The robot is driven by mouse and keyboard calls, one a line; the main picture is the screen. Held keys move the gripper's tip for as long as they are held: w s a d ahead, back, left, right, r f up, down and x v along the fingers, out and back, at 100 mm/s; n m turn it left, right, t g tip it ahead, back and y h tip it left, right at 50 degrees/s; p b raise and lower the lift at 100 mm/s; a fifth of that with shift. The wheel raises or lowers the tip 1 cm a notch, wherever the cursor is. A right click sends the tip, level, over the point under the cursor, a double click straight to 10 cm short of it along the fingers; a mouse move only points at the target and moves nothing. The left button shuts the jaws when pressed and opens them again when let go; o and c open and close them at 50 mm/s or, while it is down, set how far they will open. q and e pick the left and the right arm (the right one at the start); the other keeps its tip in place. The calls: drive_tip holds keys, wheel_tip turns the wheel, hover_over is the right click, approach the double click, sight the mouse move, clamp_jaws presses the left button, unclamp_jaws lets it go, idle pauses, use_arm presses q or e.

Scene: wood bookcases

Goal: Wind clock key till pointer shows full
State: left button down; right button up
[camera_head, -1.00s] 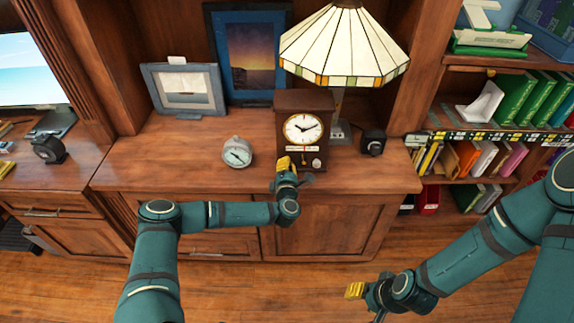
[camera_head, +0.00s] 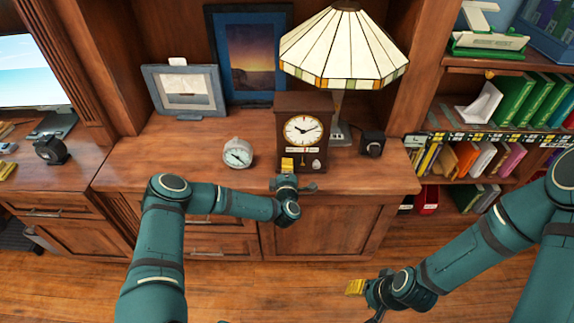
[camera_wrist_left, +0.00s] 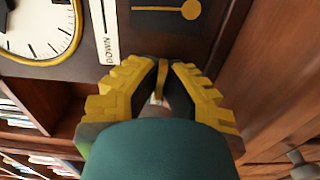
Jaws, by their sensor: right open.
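The clock (camera_head: 304,112) is a dark wooden case with a cream dial, standing on the cabinet top. A pale indicator strip runs below its dial; in the left wrist view the strip (camera_wrist_left: 104,25) has "DOWN" at its near end. The pointer reading is too small to tell. My left gripper (camera_head: 287,163) is at the lower left of the clock's front. In the left wrist view its yellow fingers (camera_wrist_left: 174,68) are nearly together, with a thin brass piece, seemingly the key (camera_wrist_left: 175,82), between them, mostly hidden. My right gripper (camera_head: 355,288) is open and low, away from the clock.
A round white gauge-like dial (camera_head: 238,153) stands left of the clock. A stained-glass lamp (camera_head: 343,50) stands behind it, and a small black box (camera_head: 372,143) to the right. Picture frames (camera_head: 186,90) stand at the back left. The cabinet top's left part is clear.

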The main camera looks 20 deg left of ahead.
use_arm(q)
drive_tip(key=m, duration=0.3)
drive_tip(key=shift+w+r+m, duration=0.1)
drive_tip(key=shift+r+m, duration=0.05)
drive_tip(key=shift+m, duration=0.25)
drive_tip(key=m, duration=0.3)
drive_tip(key=shift+m, duration=0.3)
drive_tip(key=m, duration=0.3)
drive_tip(key=shift+m+b, duration=0.35)
drive_tip(key=shift+m, duration=0.05)
drive_tip(key=m+b, duration=0.1)
drive_tip(key=m, duration=0.2)
drive_tip(key=shift+d+m, duration=0.1)
drive_tip(key=shift+m, duration=0.2)
drive_tip(key=m+b, duration=0.1)
drive_tip(key=m, duration=0.2)
drive_tip(key=shift+m, duration=0.3)
drive_tip(key=m+b, duration=0.2)
drive_tip(key=m, duration=0.2)
drive_tip(key=m+b, duration=0.2)
drive_tip(key=m, duration=0.2)
drive_tip(key=shift+m, duration=0.4)
drive_tip(key=shift+m+b, duration=0.35)
drive_tip(key=shift+m, duration=1.05)
